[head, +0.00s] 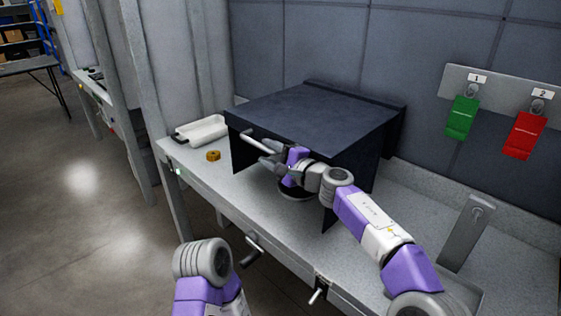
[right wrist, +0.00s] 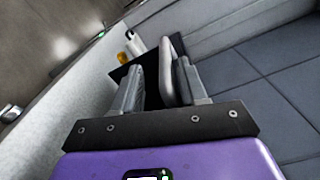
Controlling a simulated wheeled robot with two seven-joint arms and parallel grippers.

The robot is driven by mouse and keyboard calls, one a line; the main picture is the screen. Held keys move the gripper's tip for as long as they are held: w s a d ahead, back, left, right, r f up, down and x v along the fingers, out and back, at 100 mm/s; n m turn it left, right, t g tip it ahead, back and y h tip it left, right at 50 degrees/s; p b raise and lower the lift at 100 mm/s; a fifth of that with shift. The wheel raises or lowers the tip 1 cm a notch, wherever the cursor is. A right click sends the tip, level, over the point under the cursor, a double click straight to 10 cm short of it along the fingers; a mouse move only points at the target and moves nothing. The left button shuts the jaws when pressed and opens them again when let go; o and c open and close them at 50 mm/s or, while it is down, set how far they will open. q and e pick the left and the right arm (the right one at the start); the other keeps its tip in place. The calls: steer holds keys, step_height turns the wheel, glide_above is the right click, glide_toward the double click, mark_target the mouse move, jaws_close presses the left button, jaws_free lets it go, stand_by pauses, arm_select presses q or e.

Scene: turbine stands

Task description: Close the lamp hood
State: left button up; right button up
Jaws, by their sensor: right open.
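The lamp hood (head: 310,112) is a dark box-like cover on the grey bench, with a flat top and a dark right side panel. Its front side looks open beneath the top. A light bar handle (head: 260,140) shows at its front edge. My right gripper (head: 268,160) is open, just below and beside the handle; contact cannot be told. In the right wrist view, my open fingers (right wrist: 156,72) point toward a dark panel, likely part of the hood. A round grey base (head: 296,192) shows partly under the hood, behind my right arm.
A white tray (head: 202,131) and a brass ring (head: 213,156) lie on the bench left of the hood. A grey upright bracket (head: 468,230) stands at right. Green (head: 461,118) and red (head: 526,135) tags hang on the back wall. Bench front has lever handles (head: 254,250).

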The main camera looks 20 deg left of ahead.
steer(key=v, duration=0.6)
steer(key=shift+d+f, duration=0.1)
stand_by(0.3)
